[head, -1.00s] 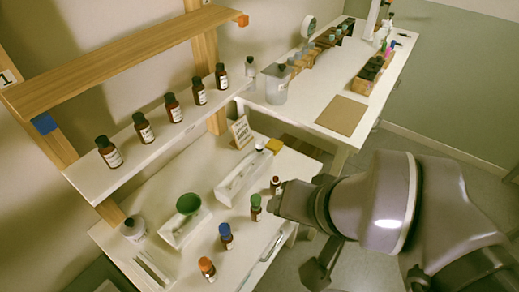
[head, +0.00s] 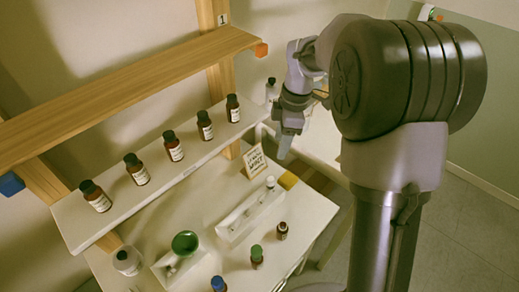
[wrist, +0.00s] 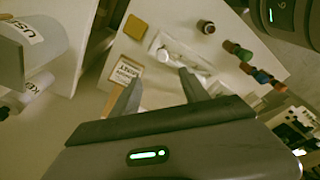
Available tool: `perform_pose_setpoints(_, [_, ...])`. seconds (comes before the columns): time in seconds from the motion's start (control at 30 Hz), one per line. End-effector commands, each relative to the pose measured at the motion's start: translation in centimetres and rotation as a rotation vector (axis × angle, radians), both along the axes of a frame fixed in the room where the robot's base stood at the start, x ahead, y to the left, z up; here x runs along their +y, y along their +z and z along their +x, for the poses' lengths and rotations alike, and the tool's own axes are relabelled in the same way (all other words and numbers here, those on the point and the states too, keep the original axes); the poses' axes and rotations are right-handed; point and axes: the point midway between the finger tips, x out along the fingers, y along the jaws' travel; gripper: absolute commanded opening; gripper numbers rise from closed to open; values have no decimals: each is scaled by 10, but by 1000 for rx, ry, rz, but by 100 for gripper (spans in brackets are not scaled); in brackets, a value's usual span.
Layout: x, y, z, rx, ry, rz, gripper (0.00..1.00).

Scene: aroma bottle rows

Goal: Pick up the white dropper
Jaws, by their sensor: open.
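A white tray (head: 236,229) stands on the lower table in the head view. The white dropper (head: 269,183) appears to lie in it, with its pale rounded end toward the back right; its outline is faint against the tray. In the wrist view the dropper (wrist: 163,54) shows beyond my fingertips, inside the tray. My gripper (head: 287,150) points down, above and behind the tray's back right end. In the wrist view my gripper (wrist: 160,82) has its two fingers spread apart with nothing between them.
A small sign (head: 254,162) and a yellow block (head: 288,180) stand near the tray. A green-capped bottle (head: 257,257), a dark bottle (head: 282,231) and a green funnel (head: 185,243) are nearby. A shelf (head: 155,182) with several brown bottles runs along the left.

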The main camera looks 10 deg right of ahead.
Motion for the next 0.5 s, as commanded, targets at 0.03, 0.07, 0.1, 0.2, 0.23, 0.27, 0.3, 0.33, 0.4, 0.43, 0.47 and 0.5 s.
perform_pose_setpoints(0.03, [2,-16,0,2,5,-1,53])
perform_pose_setpoints(0.07, [3,-26,0,3,6,0,53])
perform_pose_setpoints(0.1, [5,-40,0,2,5,0,53])
perform_pose_setpoints(0.2, [10,-71,0,2,4,-1,53])
perform_pose_setpoints(0.23, [11,-79,0,2,3,0,53])
perform_pose_setpoints(0.27, [12,-87,1,2,3,0,53])
perform_pose_setpoints(0.3, [14,-96,1,3,2,0,53])
perform_pose_setpoints(0.33, [15,-102,1,2,2,-1,53])
perform_pose_setpoints(0.4, [16,-111,1,2,2,0,53])
perform_pose_setpoints(0.43, [17,-113,1,1,2,0,53])
perform_pose_setpoints(0.47, [17,-115,2,0,2,0,53])
perform_pose_setpoints(0.5, [18,-117,2,0,2,0,53])
